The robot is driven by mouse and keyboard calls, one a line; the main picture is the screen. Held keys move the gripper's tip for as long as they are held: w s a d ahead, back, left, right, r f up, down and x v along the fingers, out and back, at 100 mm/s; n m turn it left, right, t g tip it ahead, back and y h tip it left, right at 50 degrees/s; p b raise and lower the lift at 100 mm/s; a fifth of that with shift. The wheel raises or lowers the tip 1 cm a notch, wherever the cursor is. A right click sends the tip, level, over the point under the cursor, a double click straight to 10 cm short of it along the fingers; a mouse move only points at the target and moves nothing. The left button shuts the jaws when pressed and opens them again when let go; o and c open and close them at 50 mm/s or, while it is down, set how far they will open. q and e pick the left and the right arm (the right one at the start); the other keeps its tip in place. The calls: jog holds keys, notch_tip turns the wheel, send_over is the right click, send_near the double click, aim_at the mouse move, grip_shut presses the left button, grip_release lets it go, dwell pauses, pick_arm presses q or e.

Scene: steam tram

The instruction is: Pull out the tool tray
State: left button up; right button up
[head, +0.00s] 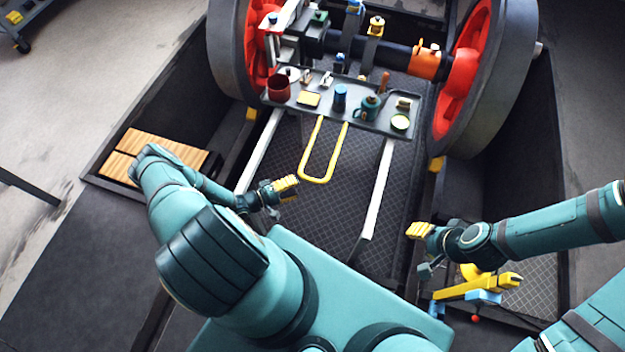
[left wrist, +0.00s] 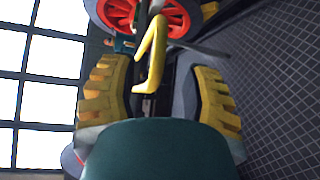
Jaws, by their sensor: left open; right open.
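The grey tool tray (head: 345,116) lies between two big wheels and carries several small items. Its yellow U-shaped handle (head: 318,180) reaches from the tray's front toward me. My left gripper (head: 290,184) is open just left of the handle's near end, apart from it. In the left wrist view the handle (left wrist: 151,62) shows ahead, between the two yellow fingers of my left gripper (left wrist: 157,70). My right gripper (head: 415,230) is open and empty, right of the right pale rail and well away from the handle.
Two pale rails (head: 377,190) run from under the tray toward me, over a dark chequered floor. On the tray stand a red mug (head: 279,89), a blue can (head: 340,97) and a teal pot (head: 368,108). A wooden slatted board (head: 150,150) lies at left.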

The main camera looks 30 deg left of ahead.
aim_at(312, 179)
pick_arm(q)
jog(key=b+x, duration=0.1)
jog(key=x, duration=0.6)
jog(key=shift+w, duration=0.1)
grip_shut()
